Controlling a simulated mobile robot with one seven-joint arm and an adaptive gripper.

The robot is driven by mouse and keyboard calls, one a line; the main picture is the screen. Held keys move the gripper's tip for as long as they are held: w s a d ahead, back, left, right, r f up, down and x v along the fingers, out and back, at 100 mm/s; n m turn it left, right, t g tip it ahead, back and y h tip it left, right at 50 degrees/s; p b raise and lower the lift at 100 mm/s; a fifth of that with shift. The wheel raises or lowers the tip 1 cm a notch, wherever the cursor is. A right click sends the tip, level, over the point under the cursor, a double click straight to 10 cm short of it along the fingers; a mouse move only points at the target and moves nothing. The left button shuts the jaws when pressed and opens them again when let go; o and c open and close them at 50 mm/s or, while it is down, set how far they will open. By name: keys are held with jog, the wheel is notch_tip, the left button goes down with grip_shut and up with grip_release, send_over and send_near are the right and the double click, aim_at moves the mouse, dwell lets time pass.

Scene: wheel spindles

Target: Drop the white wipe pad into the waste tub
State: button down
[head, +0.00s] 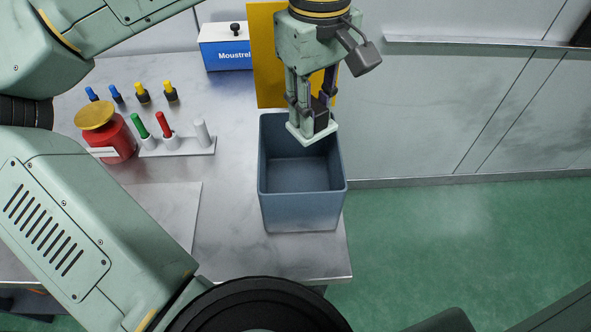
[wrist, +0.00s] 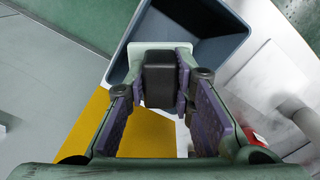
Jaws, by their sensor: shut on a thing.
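The white wipe pad (head: 312,135) is a flat pale square with a dark block-shaped grip on top. My gripper (head: 312,110) is shut on the dark grip. The pad hangs over the back right part of the waste tub (head: 302,212), a blue-grey open box at the table's right end. In the wrist view the dark grip (wrist: 160,78) sits between the purple finger pads, with the white pad (wrist: 138,58) beyond it and the tub (wrist: 228,50) behind. The tub's visible inside looks empty. The exact height of the pad over the rim is hard to tell.
A yellow panel (head: 265,60) stands behind the tub. A blue and white box (head: 228,52), a red container (head: 107,138), a rack with green, red and white pieces (head: 180,147) and several small capped bottles stand left. The table's right edge is beside the tub.

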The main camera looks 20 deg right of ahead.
jog(key=shift+f+b, duration=1.1)
jog(key=shift+f, duration=1.25)
jog(key=c, duration=1.3)
grip_release()
notch_tip(320, 180, up, 12)
jog(key=shift+r, duration=0.1)
